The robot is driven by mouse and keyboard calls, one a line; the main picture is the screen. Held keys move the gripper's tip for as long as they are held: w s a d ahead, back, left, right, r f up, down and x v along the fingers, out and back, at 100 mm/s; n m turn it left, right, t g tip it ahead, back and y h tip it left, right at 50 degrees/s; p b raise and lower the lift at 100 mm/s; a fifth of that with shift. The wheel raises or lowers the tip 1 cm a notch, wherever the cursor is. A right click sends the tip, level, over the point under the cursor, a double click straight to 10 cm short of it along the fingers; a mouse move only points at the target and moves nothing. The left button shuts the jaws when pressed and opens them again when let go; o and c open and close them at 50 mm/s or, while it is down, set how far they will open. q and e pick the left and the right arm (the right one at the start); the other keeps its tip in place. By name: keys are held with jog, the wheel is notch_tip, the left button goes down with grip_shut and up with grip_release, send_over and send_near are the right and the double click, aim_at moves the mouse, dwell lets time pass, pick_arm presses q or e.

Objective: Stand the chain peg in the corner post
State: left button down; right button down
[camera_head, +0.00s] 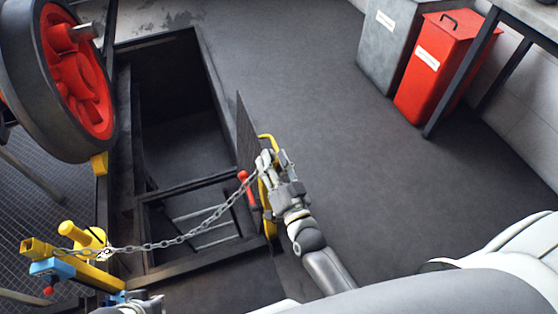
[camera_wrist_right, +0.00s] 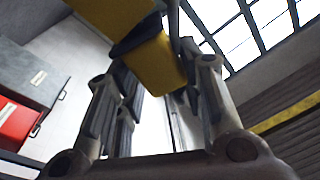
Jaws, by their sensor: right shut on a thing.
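My right gripper (camera_head: 272,162) is at the right edge of the floor pit, at the end of a steel chain (camera_head: 190,234). It is shut on the chain peg, which the fingers mostly hide in the head view.
The chain's other end hangs at a yellow bracket (camera_head: 85,238). A red bin (camera_head: 440,75) stands at upper right; the floor between is clear.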

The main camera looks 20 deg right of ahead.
pick_arm(q)
jog(key=shift+s, duration=0.1)
pick_arm(e)
jog(key=shift+s+a+f, duration=0.15)
jog(key=shift+a+f, duration=0.05)
jog(key=shift+f, duration=0.2)
jog(key=shift+s+a+f, duration=0.1)
jog(key=shift+a+f, duration=0.1)
jog(key=shift+f, duration=0.2)
pick_arm(q)
jog(key=shift+r, duration=0.1)
pick_arm(e)
jog(key=c, duration=0.9)
grip_release()
jog(key=shift+o, duration=0.2)
jog(key=shift+w+a+r, duration=0.15)
jog(key=shift+w+a, duration=0.15)
jog(key=shift+w, duration=0.15)
pick_arm(q)
jog(key=shift+w+a, duration=0.2)
jog(key=shift+a, duration=0.35)
pick_arm(e)
jog(key=s+d+y, duration=0.1)
jog(key=s, duration=1)
jog(key=shift+s+d+f+n, duration=0.2)
jog(key=shift+s+f+n, duration=0.1)
jog(key=shift+s+f, duration=0.1)
